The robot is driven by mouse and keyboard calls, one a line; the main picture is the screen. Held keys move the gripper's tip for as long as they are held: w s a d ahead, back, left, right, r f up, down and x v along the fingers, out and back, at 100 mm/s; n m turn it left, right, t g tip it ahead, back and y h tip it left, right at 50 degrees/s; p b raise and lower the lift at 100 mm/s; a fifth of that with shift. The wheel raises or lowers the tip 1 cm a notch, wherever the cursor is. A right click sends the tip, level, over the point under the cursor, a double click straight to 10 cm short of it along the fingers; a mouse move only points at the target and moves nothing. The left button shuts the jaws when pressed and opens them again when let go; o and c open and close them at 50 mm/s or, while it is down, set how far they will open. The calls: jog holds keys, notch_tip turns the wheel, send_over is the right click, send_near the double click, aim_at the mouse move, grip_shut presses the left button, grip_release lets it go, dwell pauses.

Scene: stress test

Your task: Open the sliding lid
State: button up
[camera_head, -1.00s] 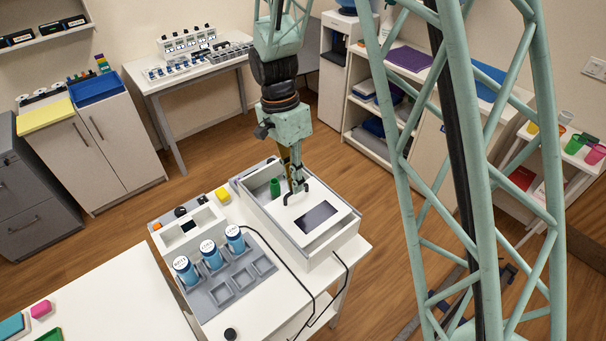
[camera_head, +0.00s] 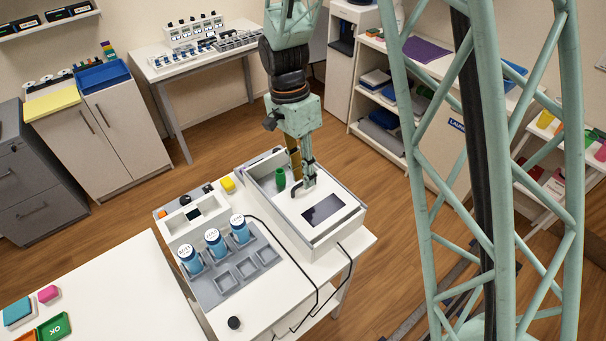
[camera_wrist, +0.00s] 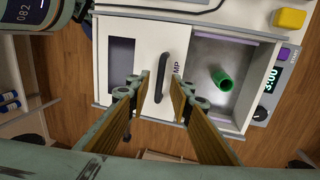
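The white sliding lid (camera_head: 342,199) with a dark window (camera_head: 322,209) covers the right part of a box on the white cart. The left part of the box is uncovered, and a green cylinder (camera_head: 281,179) stands inside. The lid also shows in the wrist view (camera_wrist: 183,35), with its black bar handle (camera_wrist: 163,75). My gripper (camera_head: 308,182) is over the lid at the handle. In the wrist view my gripper (camera_wrist: 160,85) is open, one finger on each side of the handle, with visible gaps. Whether the fingertips reach down to handle height is hard to tell.
Blue bottles (camera_head: 215,244) stand in a grey rack (camera_head: 234,274) left of the box. A yellow block (camera_head: 227,184) sits beside the box. A black cable (camera_head: 318,290) runs over the cart. A display reading 3:00 (camera_wrist: 270,80) is at the box's open end.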

jog(key=shift+r, duration=0.1)
notch_tip(320, 180, up, 12)
jog(key=w+a, duration=0.1)
jog(key=w, duration=0.1)
jog(key=shift+a+f, duration=0.15)
jog(key=shift+f, duration=0.05)
dwell(0.5)
dwell(0.5)
